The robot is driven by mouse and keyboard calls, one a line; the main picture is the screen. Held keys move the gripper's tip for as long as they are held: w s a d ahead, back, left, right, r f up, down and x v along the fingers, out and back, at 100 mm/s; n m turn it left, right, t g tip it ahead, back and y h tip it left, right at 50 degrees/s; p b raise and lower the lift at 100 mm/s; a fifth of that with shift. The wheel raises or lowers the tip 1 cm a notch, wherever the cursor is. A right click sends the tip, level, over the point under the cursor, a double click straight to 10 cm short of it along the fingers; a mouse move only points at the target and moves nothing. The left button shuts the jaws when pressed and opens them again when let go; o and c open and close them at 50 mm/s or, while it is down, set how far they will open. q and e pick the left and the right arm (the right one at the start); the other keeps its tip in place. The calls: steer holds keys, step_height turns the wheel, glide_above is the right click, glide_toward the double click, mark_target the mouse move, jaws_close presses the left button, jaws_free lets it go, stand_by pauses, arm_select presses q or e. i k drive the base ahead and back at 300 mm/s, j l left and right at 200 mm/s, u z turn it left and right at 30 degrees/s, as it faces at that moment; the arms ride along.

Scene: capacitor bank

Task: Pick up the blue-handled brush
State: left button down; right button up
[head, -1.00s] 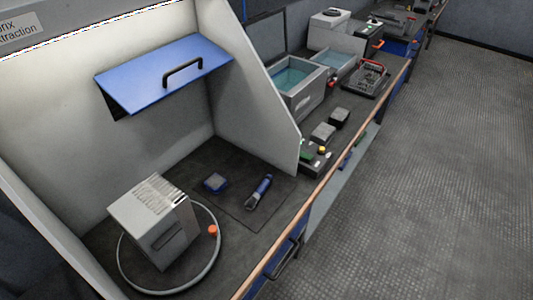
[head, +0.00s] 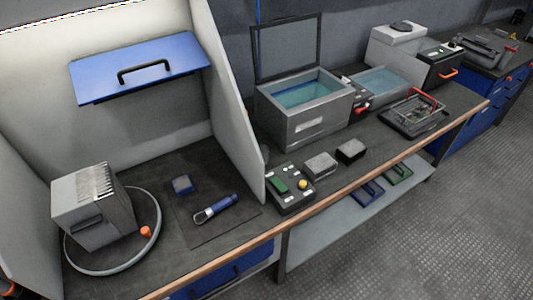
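A blue-handled tool (head: 224,205) that looks like the brush lies on the dark mat (head: 190,228) inside the booth. Its blue handle points to the upper right, and a pale metallic looped end lies at the lower left. I cannot make out bristles. Neither of my grippers shows in the head view.
Floor at right is clear.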

mark_target(199, 218)
steer(key=i+l+u, duration=0.1)
steer(key=l+u, duration=0.15)
steer(key=l, duration=0.65)
steer(key=l+u, duration=0.25)
steer(key=l, duration=0.65)
steer(key=u, duration=1.1)
